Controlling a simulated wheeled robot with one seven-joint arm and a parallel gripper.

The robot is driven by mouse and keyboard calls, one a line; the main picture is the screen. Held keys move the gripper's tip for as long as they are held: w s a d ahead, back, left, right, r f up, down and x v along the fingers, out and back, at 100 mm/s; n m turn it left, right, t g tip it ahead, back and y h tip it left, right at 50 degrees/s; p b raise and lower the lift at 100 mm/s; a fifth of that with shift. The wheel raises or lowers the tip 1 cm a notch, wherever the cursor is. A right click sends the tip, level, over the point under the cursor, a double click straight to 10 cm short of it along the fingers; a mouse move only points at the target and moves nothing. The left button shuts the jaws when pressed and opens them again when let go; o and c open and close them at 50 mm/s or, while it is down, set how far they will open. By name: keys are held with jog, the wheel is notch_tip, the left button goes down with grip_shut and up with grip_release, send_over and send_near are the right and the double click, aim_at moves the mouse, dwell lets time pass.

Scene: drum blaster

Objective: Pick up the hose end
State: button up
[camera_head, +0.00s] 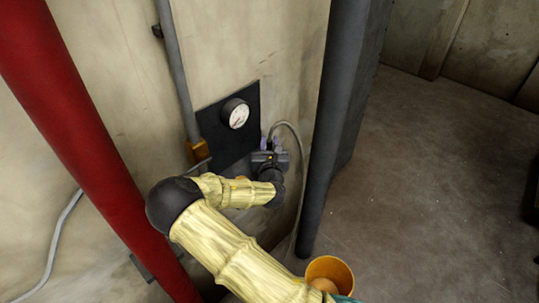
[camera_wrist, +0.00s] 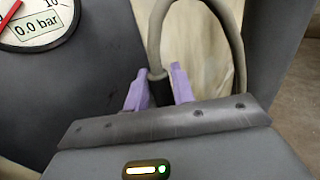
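The hose end is a dark fitting (camera_wrist: 160,90) on a grey hose (camera_wrist: 238,35). In the wrist view it sits between the two purple fingers of my gripper (camera_wrist: 160,84), which appear closed against its sides. The hose rises from the fitting, arches over and comes down on the right. In the head view my gripper (camera_head: 268,140) is in front of the wall beside the dark panel. The hose (camera_head: 299,142) loops from it to the right and down along the wall. The lower part of the fitting is hidden by the gripper body.
A round gauge (camera_head: 236,114) is on a dark panel (camera_head: 212,120); it reads 0.0 bar in the wrist view. A dark post (camera_head: 328,130) stands close right of my gripper. A red pipe (camera_head: 85,140) is at left. An orange container (camera_head: 341,270) stands below. Open floor lies right.

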grip_shut()
jog(key=shift+r, duration=0.1)
notch_tip(320, 180, up, 10)
jog(key=shift+f+b, duration=0.1)
jog(key=shift+b, duration=1.05)
